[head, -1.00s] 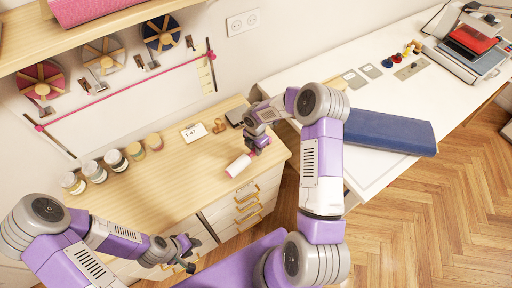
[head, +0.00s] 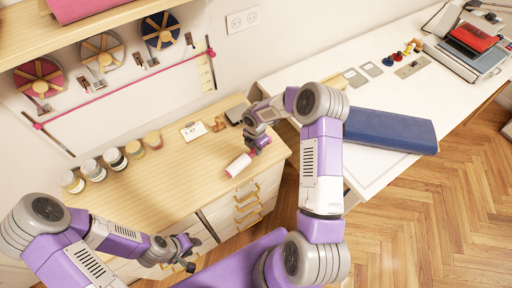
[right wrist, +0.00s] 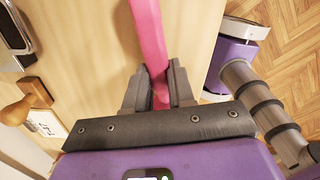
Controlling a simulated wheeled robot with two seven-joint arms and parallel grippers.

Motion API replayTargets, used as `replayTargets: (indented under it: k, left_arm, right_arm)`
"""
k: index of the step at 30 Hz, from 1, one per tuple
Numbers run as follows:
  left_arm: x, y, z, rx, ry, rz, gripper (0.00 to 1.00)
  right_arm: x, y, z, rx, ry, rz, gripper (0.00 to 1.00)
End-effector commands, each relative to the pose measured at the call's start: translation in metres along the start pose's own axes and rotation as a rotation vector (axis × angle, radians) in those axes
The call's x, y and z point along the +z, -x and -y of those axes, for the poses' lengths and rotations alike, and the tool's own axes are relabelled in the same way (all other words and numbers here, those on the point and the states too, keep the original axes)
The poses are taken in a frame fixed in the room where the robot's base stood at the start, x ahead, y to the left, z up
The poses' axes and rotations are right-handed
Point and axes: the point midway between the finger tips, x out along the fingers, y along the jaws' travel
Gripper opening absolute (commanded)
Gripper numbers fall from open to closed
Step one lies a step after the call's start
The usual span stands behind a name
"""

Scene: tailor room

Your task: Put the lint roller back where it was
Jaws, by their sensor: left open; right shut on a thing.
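The lint roller has a white roll (head: 238,165) and a pink handle, which shows in the right wrist view (right wrist: 149,38). My right gripper (head: 258,146) is shut on the handle; in the right wrist view its two fingers (right wrist: 159,88) press on both sides of it. The roll points toward the front of the wooden cabinet top (head: 165,178), near its right front corner. I cannot tell whether the roller touches the top or is just above it. My left gripper (head: 190,252) is open and empty, in front of the drawers.
Several jars (head: 115,159) stand in a row at the back left of the cabinet top. The middle of the top is clear. A blue padded board (head: 392,131) lies on the white table.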

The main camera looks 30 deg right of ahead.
Motion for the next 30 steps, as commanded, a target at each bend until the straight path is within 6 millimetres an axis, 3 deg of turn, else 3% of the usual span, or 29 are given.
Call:
replayTargets:
  k: [23, 24, 30]
  left_arm:
    - [-0.001, -0.013, 0.005, 0.000, 0.000, 0.000, 0.40]
    - [-0.001, -0.013, 0.005, 0.000, 0.000, 0.000, 0.40]
    - [-0.001, -0.012, 0.004, 0.000, 0.000, 0.000, 0.40]
  right_arm:
    - [0.000, -0.016, 0.000, 0.001, 0.000, 0.000, 0.00]
    - [0.000, -0.016, 0.000, 0.001, 0.000, 0.000, 0.25]
    - [0.000, -0.016, 0.000, 0.001, 0.000, 0.000, 0.53]
